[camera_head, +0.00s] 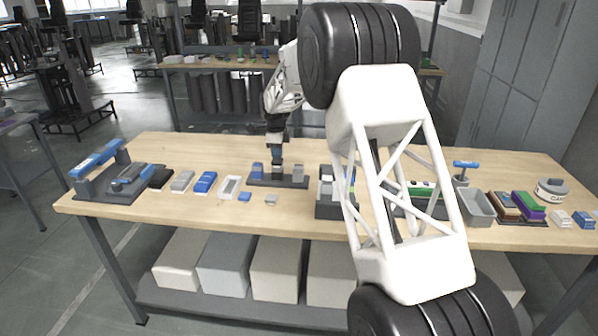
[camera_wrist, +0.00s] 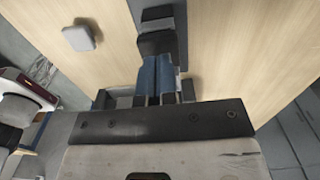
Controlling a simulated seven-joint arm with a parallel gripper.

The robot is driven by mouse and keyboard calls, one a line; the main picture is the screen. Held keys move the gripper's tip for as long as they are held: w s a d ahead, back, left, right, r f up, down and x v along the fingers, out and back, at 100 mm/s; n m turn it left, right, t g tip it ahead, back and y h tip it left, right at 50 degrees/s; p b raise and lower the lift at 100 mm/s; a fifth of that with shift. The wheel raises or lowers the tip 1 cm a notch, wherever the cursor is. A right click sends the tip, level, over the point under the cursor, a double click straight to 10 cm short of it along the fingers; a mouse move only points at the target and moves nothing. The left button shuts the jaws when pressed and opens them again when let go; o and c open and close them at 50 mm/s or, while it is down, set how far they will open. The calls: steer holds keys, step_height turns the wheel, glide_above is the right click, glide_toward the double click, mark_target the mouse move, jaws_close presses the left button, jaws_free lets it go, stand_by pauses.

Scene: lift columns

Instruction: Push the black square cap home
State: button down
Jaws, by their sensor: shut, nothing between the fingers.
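A dark base plate (camera_head: 290,183) lies on the table left of centre. It bears a blue block (camera_head: 257,170) on the left, a dark column in the middle, and a grey block (camera_head: 298,172) on the right. My gripper (camera_head: 277,158) points down over the middle column, shut and empty, close to its top. In the wrist view, my blue fingers (camera_wrist: 157,75) lie side by side, with a black shape at their tips. This may be the black square cap, but I cannot tell it from the fingertips, nor whether they touch. How deep the cap sits is hidden.
A grey piece (camera_head: 271,200) and a small blue piece (camera_head: 244,197) lie in front of the base. A white tray (camera_head: 229,187) and a blue box (camera_head: 205,182) stand to the left. A dark-grey fixture (camera_head: 328,208) stands close on the right, partly behind my arm.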

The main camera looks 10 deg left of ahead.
steer(key=shift+f, duration=0.7)
stand_by(0.6)
stand_by(0.6)
step_height(320, 180, up, 9)
steer(key=shift+f, duration=0.2)
stand_by(1.0)
